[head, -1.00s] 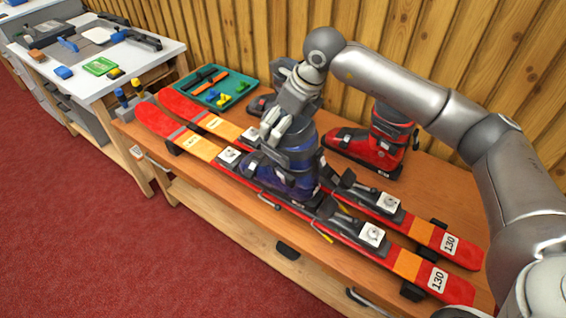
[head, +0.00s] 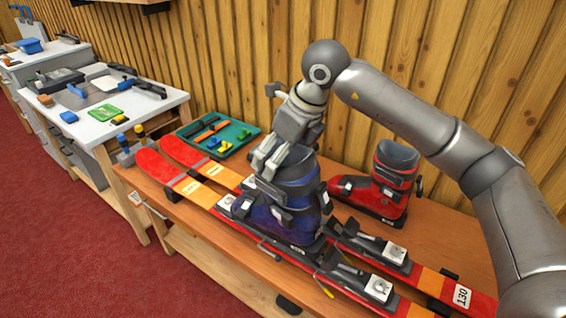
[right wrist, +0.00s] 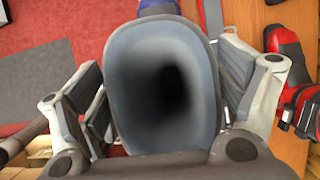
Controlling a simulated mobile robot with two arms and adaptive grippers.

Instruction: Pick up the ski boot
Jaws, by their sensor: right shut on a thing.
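The ski boot (head: 290,211) is dark blue with black buckles and stands upright, toe to the left, over the red and orange skis (head: 187,184) on the wooden bench. My right gripper (head: 267,172) is shut on its upper cuff from above. In the right wrist view the boot's grey cuff (right wrist: 122,75) and dark opening lie between my two fingers. I cannot tell clearly whether its sole touches the skis. My left gripper is not in view.
A red boot (head: 384,187) stands behind the skis, to the right of the blue one. A green tray (head: 240,140) with small tools lies at the back left. Ski bindings (head: 375,285) stick up right of the boot. A wooden wall closes off the back.

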